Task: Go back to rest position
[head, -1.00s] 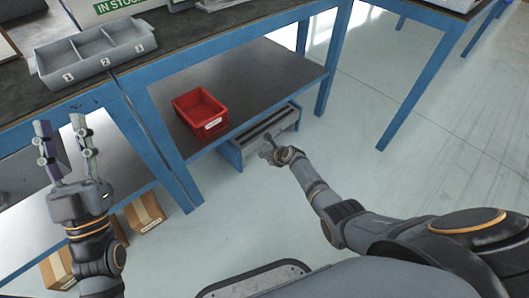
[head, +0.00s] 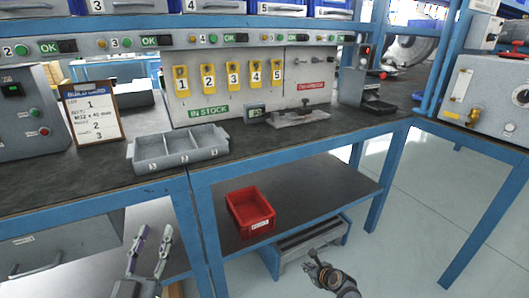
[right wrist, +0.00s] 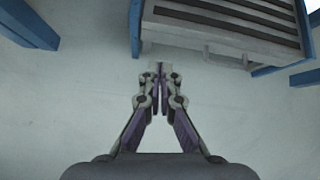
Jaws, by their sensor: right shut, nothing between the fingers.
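My left gripper (head: 151,252) is at the lower left of the head view, in front of the bench. Its two fingers point up and stand apart, with nothing between them. My right gripper (head: 316,260) is low at the bottom of the head view, in front of the grey slotted unit under the bench. In the right wrist view its fingers (right wrist: 160,70) meet at the tips, with nothing between them, above bare floor. That unit's edge lies just beyond the fingertips in the picture; I cannot tell the distance.
A red bin (head: 250,211) sits on the lower shelf (head: 330,180). The grey slotted unit (head: 308,245) stands beneath. A three-compartment grey tray (head: 178,148) and a clipboard sign (head: 92,113) are on the bench top. Clear floor (head: 420,225) lies to the right.

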